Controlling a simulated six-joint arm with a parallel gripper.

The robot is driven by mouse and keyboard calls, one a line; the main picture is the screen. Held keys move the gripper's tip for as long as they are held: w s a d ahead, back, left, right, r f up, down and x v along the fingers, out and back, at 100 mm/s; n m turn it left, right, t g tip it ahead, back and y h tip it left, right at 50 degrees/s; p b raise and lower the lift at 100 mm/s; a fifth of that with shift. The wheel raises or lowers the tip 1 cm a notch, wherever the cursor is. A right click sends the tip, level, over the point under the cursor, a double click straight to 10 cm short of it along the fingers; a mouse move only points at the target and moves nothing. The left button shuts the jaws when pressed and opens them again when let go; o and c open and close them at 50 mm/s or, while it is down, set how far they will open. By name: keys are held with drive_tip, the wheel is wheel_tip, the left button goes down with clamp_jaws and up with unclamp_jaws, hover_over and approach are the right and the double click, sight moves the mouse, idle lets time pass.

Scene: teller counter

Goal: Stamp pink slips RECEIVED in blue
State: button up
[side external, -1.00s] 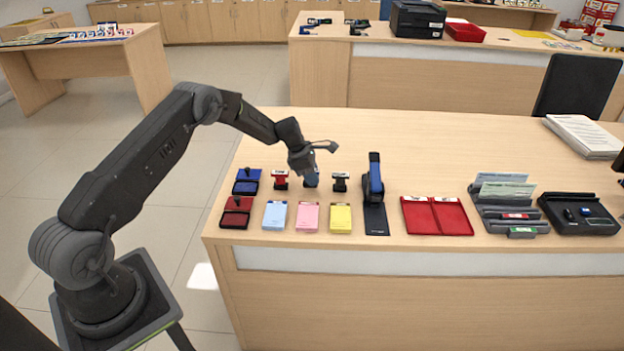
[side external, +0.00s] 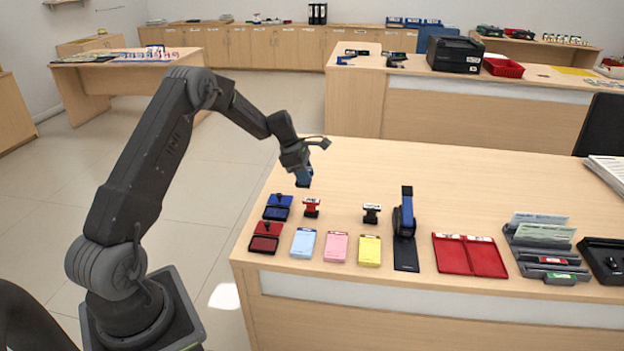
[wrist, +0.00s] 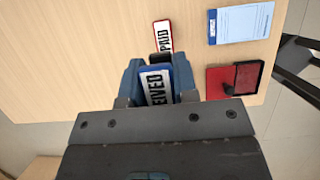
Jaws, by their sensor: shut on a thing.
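My gripper (side external: 302,180) is shut on the blue stamp (wrist: 156,86) and holds it above the counter, behind the blue ink pad and the red stamp. Its label shows letters ending "EIVED" in the wrist view; the rest is hidden. The blue ink pad (side external: 277,208) lies open at the counter's left end. The pink slips (side external: 336,247) lie in a stack between the light blue slips (side external: 303,243) and the yellow slips (side external: 369,251). The stamp's underside is not visible.
A red PAID stamp (side external: 311,208), a black stamp (side external: 371,213) and a red ink pad (side external: 266,239) stand near the slips. A tall blue-and-black device (side external: 405,222) stands right of the yellow slips.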

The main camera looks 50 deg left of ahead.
drive_tip(key=o, duration=0.4)
drive_tip(key=shift+c, duration=1.2)
drive_tip(key=s+a+f, duration=0.3)
drive_tip(key=s+a, duration=0.2)
drive_tip(key=s, duration=0.2)
drive_tip(key=shift+s+f, duration=0.1)
drive_tip(key=shift+f, duration=2.8)
drive_tip(key=shift+d+f, duration=0.1)
drive_tip(key=shift+f, duration=0.55)
wheel_tip(320, 180, up, 6)
